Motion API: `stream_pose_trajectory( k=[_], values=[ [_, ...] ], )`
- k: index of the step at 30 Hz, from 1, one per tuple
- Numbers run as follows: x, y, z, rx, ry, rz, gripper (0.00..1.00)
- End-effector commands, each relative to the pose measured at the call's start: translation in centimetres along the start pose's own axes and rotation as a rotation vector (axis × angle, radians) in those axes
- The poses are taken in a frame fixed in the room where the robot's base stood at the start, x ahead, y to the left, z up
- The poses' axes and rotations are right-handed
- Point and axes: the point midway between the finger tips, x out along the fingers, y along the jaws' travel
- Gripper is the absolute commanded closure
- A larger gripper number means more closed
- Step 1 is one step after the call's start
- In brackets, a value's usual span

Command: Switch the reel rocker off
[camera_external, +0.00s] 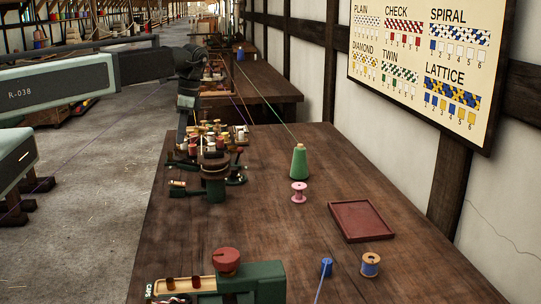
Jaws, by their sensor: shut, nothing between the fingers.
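My arm reaches in from the left and bends down at the wrist. My gripper (182,143) points down, shut and empty, near the left edge of the workbench (275,225). It shows in front of or beside a dark green braiding machine (214,172) with several bobbins around it; I cannot tell if they touch. A green housing (262,279) with a round red knob (226,259) stands at the near end of the bench, cut off by the bottom edge. I cannot make out which part is the reel rocker or its position.
A green thread cone (298,162), a pink spool (299,192), a red tray (361,221), a blue spool (326,267) and a wooden-ended blue spool (370,265) stand on the bench. A pattern chart (425,65) hangs on the right wall. The bench middle is clear.

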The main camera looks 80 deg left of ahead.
Motion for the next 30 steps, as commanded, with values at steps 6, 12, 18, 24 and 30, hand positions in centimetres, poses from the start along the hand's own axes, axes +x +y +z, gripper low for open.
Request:
stream_pose_trajectory(
  k=[6, 12, 18, 24, 30],
  values=[
    [3.9, 0.0, -0.2, 0.000, 0.000, 0.000, 1.00],
    [8.2, 0.1, -0.2, 0.000, 0.000, 0.000, 1.00],
    [12.1, 0.0, -0.2, -0.001, 0.000, 0.000, 1.00],
    [13.7, 0.0, -0.1, 0.000, 0.000, 0.000, 1.00],
    [13.4, 0.0, 0.0, 0.000, 0.000, 0.000, 1.00]
  ],
)
